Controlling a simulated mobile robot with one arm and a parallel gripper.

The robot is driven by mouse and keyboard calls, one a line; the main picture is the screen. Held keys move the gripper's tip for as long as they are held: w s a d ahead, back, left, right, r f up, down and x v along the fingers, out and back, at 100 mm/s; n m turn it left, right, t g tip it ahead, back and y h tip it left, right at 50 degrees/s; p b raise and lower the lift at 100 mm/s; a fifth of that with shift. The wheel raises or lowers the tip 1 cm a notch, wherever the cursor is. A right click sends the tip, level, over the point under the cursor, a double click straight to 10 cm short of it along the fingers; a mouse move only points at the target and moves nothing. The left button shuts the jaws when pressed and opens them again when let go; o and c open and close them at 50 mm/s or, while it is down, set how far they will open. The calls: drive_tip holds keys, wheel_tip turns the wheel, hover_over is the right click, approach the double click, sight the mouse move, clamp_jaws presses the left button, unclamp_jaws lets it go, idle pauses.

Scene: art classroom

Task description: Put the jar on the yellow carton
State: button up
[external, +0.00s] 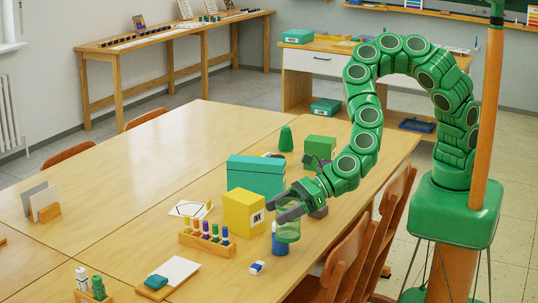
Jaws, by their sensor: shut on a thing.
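The yellow carton (240,214), marked INK, stands upright on the near table, just left of my gripper. My gripper (284,207) has dark fingers and is shut on the jar (289,232), a see-through greenish vessel at the fingertips, near the table's right edge. The jar is to the right of the carton and appears apart from it. A blue cylinder (280,246) shows behind or below the jar; I cannot tell whether they touch. The jar's upper part is partly hidden by the fingers.
A teal box (256,176) stands behind the carton. Chairs (345,262) line the right edge. The table's left side is mostly clear.

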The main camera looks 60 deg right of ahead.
drive_tip(key=w+d+r+n+g, duration=0.1)
drive_tip(key=w+d+r, duration=0.2)
drive_tip(key=w+d, duration=0.7)
drive_tip(key=w+d+r, duration=0.3)
drive_tip(key=w+d, duration=0.4)
drive_tip(key=w, duration=0.7)
drive_tip(key=shift+y, duration=0.4)
drive_tip(key=shift+s+a+f, duration=0.1)
drive_tip(key=shift+a+f, duration=0.05)
drive_tip(key=shift+f, duration=1.55)
drive_tip(key=shift+s+a+f, duration=0.1)
drive_tip(key=shift+f, duration=1.55)
drive_tip(key=shift+f, duration=0.1)
drive_tip(key=o, duration=1)
drive_tip(key=shift+o, duration=0.2)
drive_tip(key=shift+d, duration=0.1)
drive_tip(key=v, duration=0.7)
drive_tip(key=shift+r, duration=0.25)
drive_tip(key=shift+s+d, duration=0.1)
